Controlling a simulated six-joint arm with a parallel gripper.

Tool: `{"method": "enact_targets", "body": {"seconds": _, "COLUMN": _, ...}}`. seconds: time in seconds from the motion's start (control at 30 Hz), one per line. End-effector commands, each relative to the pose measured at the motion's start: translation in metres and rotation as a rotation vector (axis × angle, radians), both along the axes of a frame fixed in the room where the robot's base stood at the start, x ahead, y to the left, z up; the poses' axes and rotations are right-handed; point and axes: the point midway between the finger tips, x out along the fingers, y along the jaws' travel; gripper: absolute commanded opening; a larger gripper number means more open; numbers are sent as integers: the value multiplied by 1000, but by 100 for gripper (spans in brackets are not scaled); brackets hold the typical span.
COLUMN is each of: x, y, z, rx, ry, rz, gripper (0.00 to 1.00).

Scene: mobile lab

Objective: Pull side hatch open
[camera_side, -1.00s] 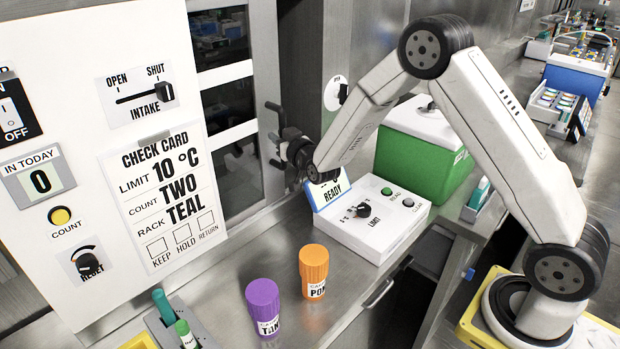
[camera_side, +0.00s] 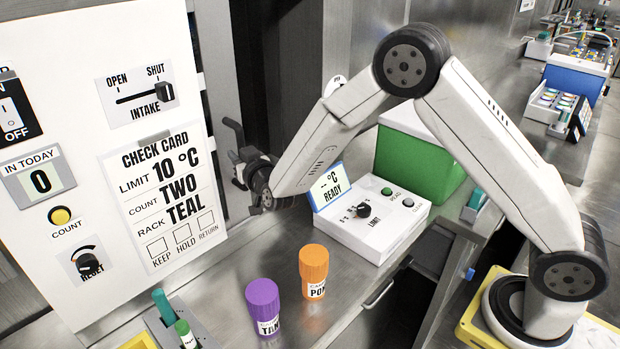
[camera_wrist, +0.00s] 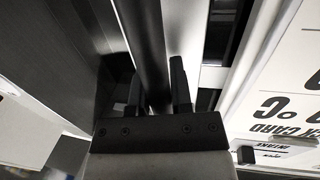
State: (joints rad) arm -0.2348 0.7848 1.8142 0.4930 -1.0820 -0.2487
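The side hatch (camera_side: 212,60) is a grey metal panel just right of the white front panel. My gripper (camera_side: 243,165) is at the handle, and the wrist partly hides the fingers in the side view. In the wrist view, the dark handle bar (camera_wrist: 150,45) runs between the two fingers of my gripper (camera_wrist: 160,92), which look closed around it.
The white front panel (camera_side: 75,110) bears the check card (camera_side: 165,190). A limit box (camera_side: 375,225) with its tilted display (camera_side: 328,193) stands below my forearm. An orange-capped jar (camera_side: 313,265) and purple-capped jar (camera_side: 263,300) stand on the bench. A green box (camera_side: 410,160) is behind.

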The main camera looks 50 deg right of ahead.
Motion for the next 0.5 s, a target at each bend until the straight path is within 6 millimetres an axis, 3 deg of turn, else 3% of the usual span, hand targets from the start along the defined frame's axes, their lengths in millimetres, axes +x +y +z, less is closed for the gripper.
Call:
{"method": "enact_targets", "body": {"seconds": 0.03, "x": 0, "y": 0, "z": 0, "rx": 0, "ry": 0, "rz": 1, "gripper": 39}}
{"method": "enact_targets", "body": {"seconds": 0.1, "x": 0, "y": 0, "z": 0, "rx": 0, "ry": 0, "rz": 1, "gripper": 61}}
{"method": "enact_targets", "body": {"seconds": 0.5, "x": -1, "y": 0, "z": 0, "rx": 0, "ry": 0, "rz": 0, "gripper": 61}}
